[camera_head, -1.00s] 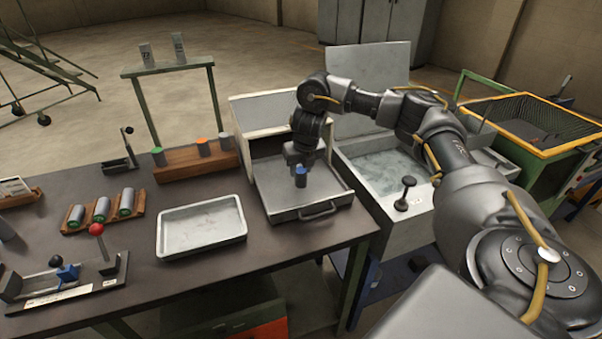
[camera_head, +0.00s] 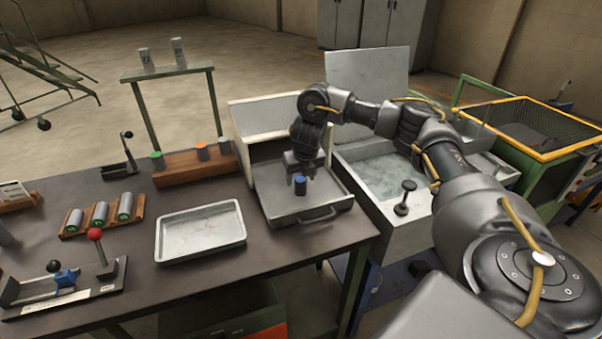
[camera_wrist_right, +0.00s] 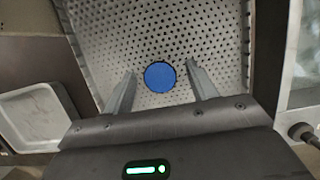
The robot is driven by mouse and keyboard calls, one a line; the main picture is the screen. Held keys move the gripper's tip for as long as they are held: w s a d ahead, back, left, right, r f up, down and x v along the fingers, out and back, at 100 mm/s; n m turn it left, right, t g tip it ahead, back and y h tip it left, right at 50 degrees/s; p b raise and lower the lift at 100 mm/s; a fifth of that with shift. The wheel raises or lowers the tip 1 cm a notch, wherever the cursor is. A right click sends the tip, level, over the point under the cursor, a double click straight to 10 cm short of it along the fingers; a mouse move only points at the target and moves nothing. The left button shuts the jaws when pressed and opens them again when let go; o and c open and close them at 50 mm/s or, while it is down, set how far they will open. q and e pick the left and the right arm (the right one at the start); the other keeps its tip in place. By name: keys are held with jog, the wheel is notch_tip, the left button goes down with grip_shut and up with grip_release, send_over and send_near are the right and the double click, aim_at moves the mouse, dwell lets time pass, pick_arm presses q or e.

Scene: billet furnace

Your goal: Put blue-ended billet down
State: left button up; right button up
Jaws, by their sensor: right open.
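The blue-ended billet (camera_head: 300,186) stands upright in the pulled-out drawer tray (camera_head: 283,214) of the white box, blue end up. In the right wrist view the billet's blue end (camera_wrist_right: 160,77) is a round disc over the tray's perforated floor (camera_wrist_right: 205,25). My right gripper (camera_head: 301,175) is just above and around the billet. In the wrist view its two fingers (camera_wrist_right: 160,82) are apart, with a gap on each side of the blue end. How low the fingertips reach along the billet is hard to tell. My left gripper is out of view.
An empty metal tray (camera_head: 200,232) lies on the bench left of the drawer. A rack of green-ended billets (camera_head: 101,213) and a lever fixture (camera_head: 65,285) are at left. An open basin (camera_head: 395,185) adjoins on the right.

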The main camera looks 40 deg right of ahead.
jog(key=p+v, duration=0.3)
jog(key=v, duration=0.9)
jog(key=shift+a, duration=0.1)
